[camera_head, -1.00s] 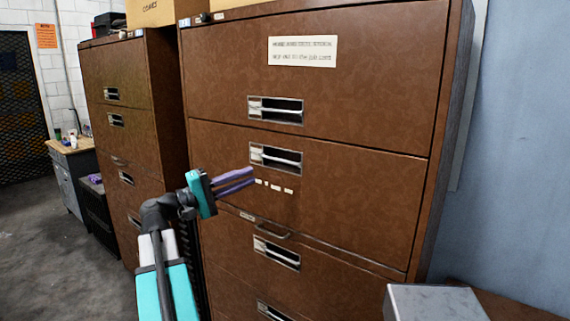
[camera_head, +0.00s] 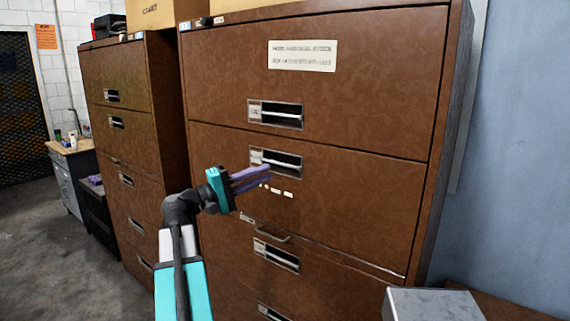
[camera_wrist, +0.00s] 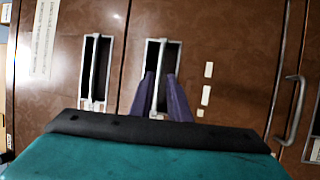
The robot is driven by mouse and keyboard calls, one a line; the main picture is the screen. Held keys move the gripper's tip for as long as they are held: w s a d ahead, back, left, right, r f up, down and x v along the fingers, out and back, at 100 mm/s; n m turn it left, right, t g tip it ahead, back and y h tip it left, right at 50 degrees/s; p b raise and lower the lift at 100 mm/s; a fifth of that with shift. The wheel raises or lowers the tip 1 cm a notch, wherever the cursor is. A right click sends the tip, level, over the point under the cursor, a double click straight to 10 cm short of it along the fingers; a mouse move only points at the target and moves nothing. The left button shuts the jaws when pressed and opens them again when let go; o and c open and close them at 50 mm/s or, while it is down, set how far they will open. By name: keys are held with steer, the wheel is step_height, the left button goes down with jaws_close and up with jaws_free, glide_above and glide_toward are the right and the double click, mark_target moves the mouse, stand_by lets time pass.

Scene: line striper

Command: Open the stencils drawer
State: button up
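A tall brown cabinet (camera_head: 340,100) holds stacked drawers; I cannot read which is labelled stencils. The second drawer (camera_head: 370,190) is shut. Its recessed handle (camera_head: 287,160), with a pale bar across a dark slot, sits above several small white tags (camera_head: 276,189). My gripper (camera_head: 268,174), with purple fingers, is in front of that handle's lower part. In the wrist view my gripper (camera_wrist: 159,82) is open, with one finger on each side of the handle bar (camera_wrist: 161,60). I cannot tell whether either finger touches it.
The top drawer (camera_head: 220,70) carries a paper notice (camera_head: 302,55) and its own handle (camera_head: 290,115). A wire pull (camera_head: 270,237) juts out below the second drawer. A grey box (camera_head: 430,305) stands at lower right. A second cabinet (camera_head: 125,75) stands left; open floor (camera_head: 50,250) lies beyond.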

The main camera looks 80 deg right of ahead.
mark_target(283, 165)
steer(key=shift+p+x, duration=0.9)
steer(key=shift+x, duration=3.3)
jaws_close()
